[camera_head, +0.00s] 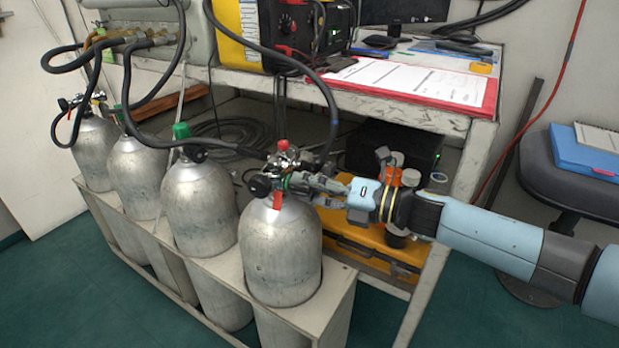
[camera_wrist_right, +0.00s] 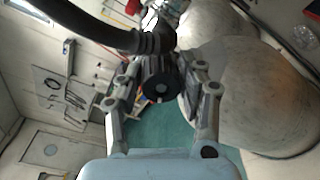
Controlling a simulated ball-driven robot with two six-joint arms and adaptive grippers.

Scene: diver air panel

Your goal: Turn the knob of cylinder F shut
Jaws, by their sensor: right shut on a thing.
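Several grey cylinders stand in a row in a rack, and no letter is readable on them. The nearest cylinder (camera_head: 281,255) has a valve with a red knob or cap (camera_head: 283,146) on top, a red tag and a black round part (camera_head: 260,185) at its left. My right gripper (camera_head: 300,184) reaches in from the right at this valve. In the right wrist view its two fingers are closed around a ribbed black knob (camera_wrist_right: 158,78), with a black hose (camera_wrist_right: 105,30) just above it. The exact finger contact is partly hidden. My left gripper is not in view.
A bench (camera_head: 425,115) with a red clipboard (camera_head: 420,82) and a yellow-black device stands behind the cylinders. Black hoses loop over the valves. A yellow case (camera_head: 365,250) sits under the bench, beside the gripper. The chair (camera_head: 560,175) is at right.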

